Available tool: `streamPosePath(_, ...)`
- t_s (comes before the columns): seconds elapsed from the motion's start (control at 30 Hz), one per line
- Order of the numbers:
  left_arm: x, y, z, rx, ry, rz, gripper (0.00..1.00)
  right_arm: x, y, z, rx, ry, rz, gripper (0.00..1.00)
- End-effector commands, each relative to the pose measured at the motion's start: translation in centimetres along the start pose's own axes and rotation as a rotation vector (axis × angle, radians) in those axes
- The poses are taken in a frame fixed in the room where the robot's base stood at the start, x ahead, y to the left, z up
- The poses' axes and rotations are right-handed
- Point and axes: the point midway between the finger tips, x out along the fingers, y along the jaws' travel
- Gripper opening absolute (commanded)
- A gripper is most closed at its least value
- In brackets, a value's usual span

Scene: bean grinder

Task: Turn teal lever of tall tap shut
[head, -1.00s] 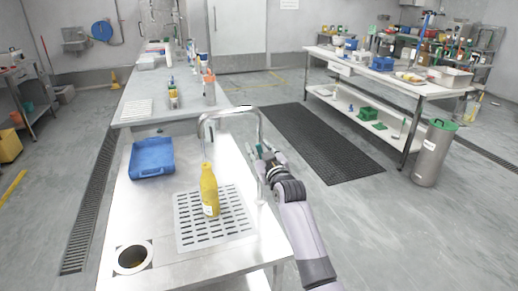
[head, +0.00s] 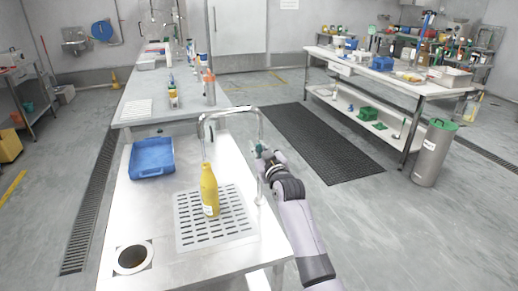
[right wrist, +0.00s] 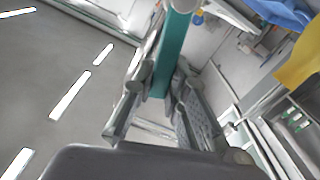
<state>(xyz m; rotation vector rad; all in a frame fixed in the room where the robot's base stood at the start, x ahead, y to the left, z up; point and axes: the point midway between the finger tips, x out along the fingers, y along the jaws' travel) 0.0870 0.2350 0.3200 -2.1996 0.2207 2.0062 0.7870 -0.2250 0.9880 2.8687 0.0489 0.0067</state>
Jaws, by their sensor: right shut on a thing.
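The tall tap (head: 232,112) is a shiny metal arch at the right edge of the steel sink table, its spout above a yellow bottle (head: 209,190). Its teal lever (head: 259,147) shows small at the right post in the head view. In the right wrist view the teal lever (right wrist: 174,50) runs as a bar down between the two fingers. My right gripper (head: 262,152) is shut on the lever, reaching it from the right side of the table. The finger contact is partly hidden in the head view. My left gripper is in neither view.
The bottle stands on a slotted drain plate (head: 190,238). A blue tray (head: 152,158) lies behind it to the left, and a round hole (head: 132,259) is at the front left. Free floor with a dark mat (head: 320,145) lies right of the table.

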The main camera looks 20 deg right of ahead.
Motion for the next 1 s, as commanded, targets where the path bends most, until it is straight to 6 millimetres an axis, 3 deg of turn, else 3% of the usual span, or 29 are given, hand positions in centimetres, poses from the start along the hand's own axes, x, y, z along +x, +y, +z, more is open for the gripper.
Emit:
streamPosePath(0.53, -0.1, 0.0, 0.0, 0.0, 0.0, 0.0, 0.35, 0.0, 0.1, 0.0, 0.007, -0.001, 0.0, 0.0)
streamPosePath(0.73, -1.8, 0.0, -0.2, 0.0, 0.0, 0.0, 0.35, 0.0, 1.4, -0.1, 0.172, -0.003, 0.0, 0.0)
streamPosePath(1.0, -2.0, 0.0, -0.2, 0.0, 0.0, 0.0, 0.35, 0.0, 2.1, 0.3, 0.292, -0.001, 0.0, 0.0)
